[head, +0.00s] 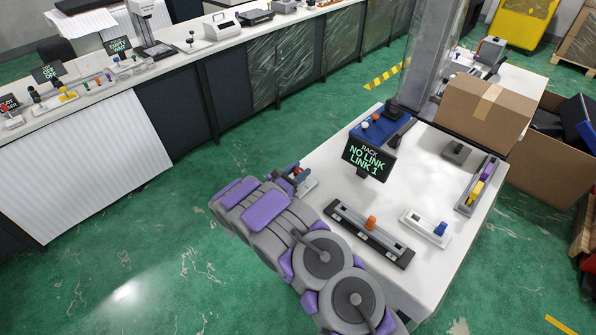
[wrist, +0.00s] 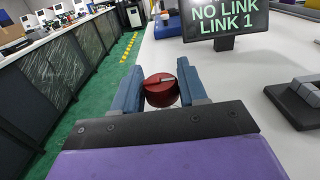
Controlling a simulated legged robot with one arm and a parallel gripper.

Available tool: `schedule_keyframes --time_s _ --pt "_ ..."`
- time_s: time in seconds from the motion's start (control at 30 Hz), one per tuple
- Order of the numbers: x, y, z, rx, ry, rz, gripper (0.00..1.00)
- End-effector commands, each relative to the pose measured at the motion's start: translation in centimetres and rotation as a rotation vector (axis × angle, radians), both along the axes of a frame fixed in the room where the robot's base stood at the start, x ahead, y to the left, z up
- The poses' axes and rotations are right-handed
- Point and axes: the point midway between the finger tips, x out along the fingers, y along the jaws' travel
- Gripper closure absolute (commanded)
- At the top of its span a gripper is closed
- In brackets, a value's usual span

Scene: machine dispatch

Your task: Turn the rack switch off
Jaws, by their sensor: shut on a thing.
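A red round knob (wrist: 160,90), by its place the rack switch, sits at the left edge of the white table, left of the rack display. It has a raised grip bar on top, with a pale mark. My gripper (wrist: 163,84) has its blue fingers on either side of the knob and is shut on it. In the head view my gripper (head: 298,172) is at the table's left edge, and the arm hides most of the knob. The rack display (head: 369,160) reads "RACK NO LINK LINK 1"; its lower lines also show in the wrist view (wrist: 225,18).
On the white table (head: 330,180) are a slider with an orange knob (head: 371,223), a blue-knobbed switch (head: 440,229) and a yellow-handled slider (head: 476,190). A blue box (head: 381,126) stands behind the display. A long bench (head: 190,55) runs along the far left. Green floor between is clear.

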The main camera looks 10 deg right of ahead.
Motion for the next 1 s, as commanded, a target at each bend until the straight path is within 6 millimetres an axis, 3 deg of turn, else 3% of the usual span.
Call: schedule_keyframes --time_s 0.37,1.0 --pt "0.12 -0.04 0.13 -0.003 -0.003 0.095 0.88" --pt "0.1 0.01 0.26 -0.005 0.003 0.527 0.88"
